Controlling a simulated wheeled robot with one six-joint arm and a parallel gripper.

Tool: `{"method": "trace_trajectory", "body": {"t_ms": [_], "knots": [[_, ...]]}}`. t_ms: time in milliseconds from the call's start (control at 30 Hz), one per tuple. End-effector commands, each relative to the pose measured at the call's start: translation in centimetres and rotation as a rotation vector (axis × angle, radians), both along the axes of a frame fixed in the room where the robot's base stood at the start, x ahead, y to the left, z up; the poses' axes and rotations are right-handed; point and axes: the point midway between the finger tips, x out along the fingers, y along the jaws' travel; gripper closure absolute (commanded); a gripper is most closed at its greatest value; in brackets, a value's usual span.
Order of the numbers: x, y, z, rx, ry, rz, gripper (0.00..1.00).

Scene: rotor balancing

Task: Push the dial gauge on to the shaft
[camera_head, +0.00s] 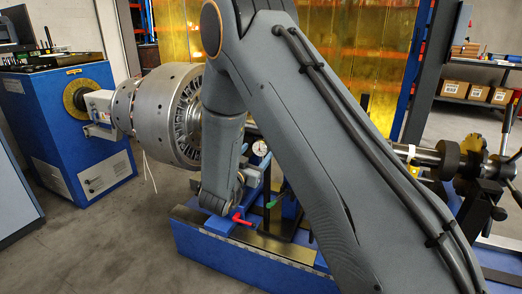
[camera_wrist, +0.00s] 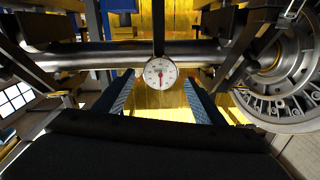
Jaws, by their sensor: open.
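The dial gauge (camera_wrist: 160,73), a round white face with a red needle, appears in the wrist view on a dark upright stem, just in front of the shaft (camera_wrist: 90,57) as seen there. My gripper (camera_wrist: 158,82) is open, its two blue-grey fingers to either side of the gauge's face in the picture. I cannot tell whether the gauge touches the shaft or the fingers. In the head view the gauge (camera_head: 260,148) shows small beside my arm. The shaft (camera_head: 418,155) comes out right of my arm, which hides its middle.
The large metal rotor (camera_head: 172,115) is left of my arm in the head view. A blue machine base (camera_head: 215,258) with a red handle (camera_head: 240,219) and a green handle (camera_head: 274,202) lies below. A blue cabinet (camera_head: 75,135) stands left. Grey floor is open at front left.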

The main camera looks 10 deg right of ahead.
Motion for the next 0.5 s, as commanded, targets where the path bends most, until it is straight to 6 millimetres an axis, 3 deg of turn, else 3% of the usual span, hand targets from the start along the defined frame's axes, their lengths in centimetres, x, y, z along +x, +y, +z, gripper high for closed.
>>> {"method": "trace_trajectory", "body": {"t_ms": [233,500], "knots": [[3.2,-2.2,0.0,0.001,0.000,-0.001,0.36],[4.7,-3.1,0.0,0.001,0.000,0.002,0.36]]}}
